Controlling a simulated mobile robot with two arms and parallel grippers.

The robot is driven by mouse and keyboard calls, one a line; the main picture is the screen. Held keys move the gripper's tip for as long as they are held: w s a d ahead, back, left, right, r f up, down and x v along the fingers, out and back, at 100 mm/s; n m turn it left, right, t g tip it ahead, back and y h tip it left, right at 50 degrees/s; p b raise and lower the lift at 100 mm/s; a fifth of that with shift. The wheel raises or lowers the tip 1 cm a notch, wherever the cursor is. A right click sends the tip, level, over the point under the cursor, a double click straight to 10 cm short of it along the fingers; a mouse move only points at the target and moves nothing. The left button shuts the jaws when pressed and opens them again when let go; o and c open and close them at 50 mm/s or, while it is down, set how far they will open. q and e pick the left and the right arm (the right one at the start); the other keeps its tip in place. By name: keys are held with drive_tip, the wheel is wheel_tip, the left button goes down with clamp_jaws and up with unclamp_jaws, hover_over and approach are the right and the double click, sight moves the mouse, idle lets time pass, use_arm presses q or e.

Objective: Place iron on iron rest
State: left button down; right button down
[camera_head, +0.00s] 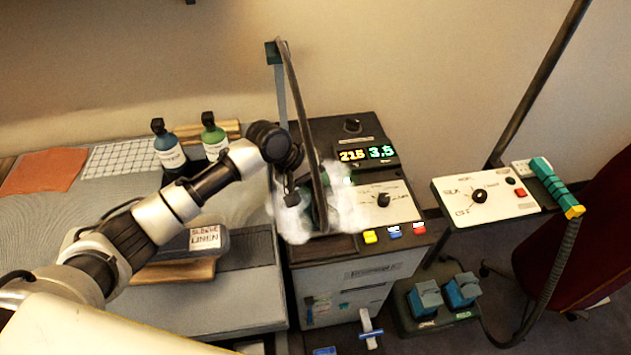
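My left arm reaches in from the left. Its gripper (292,198) is over the left part of the dark steam station (335,130), with white steam around it. A dark greenish upright thing (321,212), perhaps the iron, stands in the steam just right of the gripper. Steam hides its outline, and I cannot tell whether the fingers touch or hold it. The iron rest cannot be made out clearly; steam covers that part of the station top. My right gripper is not in view.
Blue (168,150) and green (213,137) bottles stand behind my arm. A labelled dark block (208,240) lies on the grey board (240,298). A dark hose (296,90) rises beside a teal-topped post (276,55). A control panel (490,195) with a teal handle stands right.

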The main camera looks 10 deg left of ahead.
use_arm(q)
drive_tip(key=shift+w+f, duration=0.1)
drive_tip(key=shift+f, duration=0.5)
drive_tip(key=shift+f, duration=0.1)
drive_tip(key=c, duration=0.8)
unclamp_jaws()
drive_tip(key=shift+f, duration=0.15)
drive_tip(key=b+v, duration=0.1)
drive_tip(key=v, duration=1.1)
